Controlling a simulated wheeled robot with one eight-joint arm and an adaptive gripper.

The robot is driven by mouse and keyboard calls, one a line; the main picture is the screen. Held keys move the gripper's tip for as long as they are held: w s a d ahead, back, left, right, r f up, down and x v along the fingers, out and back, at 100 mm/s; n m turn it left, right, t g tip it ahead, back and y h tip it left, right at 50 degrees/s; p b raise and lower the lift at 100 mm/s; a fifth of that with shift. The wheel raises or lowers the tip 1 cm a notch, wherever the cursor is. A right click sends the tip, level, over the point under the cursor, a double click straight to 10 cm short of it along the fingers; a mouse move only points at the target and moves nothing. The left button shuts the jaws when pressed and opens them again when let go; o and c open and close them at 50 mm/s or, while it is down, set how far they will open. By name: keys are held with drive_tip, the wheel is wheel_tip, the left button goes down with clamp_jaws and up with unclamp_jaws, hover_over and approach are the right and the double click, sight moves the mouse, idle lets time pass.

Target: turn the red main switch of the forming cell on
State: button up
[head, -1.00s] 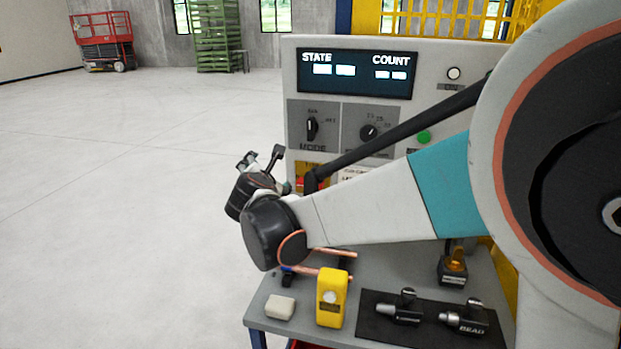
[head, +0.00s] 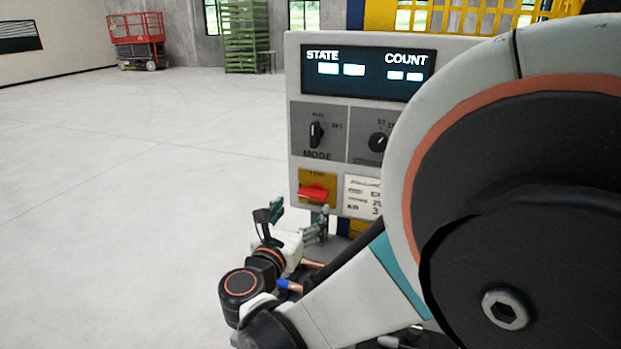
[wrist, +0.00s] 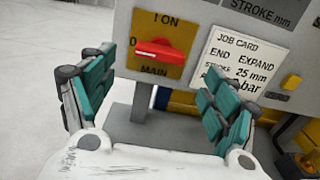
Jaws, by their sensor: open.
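The red main switch (head: 313,192) sits on a yellow plate low on the left of the grey control panel. In the wrist view the red switch (wrist: 160,50) lies horizontal, with "I ON" printed above, "0" at its left and "MAIN" below. My gripper (head: 297,217) is just below and in front of the switch in the head view. In the wrist view my gripper (wrist: 160,88) has its teal-padded fingers wide apart and nothing between them. The switch shows beyond the fingers, between their tips, apart from both.
A job card (wrist: 238,62) is right of the switch. The mode knob (head: 316,133) and another dial (head: 379,142) are above, under the display (head: 368,70). My arm hides the panel's right side and most of the bench. The floor at left is clear.

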sight(311, 197)
drive_tip(key=b+x, duration=0.1)
drive_tip(key=x, duration=0.6)
drive_tip(key=shift+w+d, duration=0.1)
drive_tip(key=shift+w, duration=0.1)
drive_tip(key=c, duration=1.1)
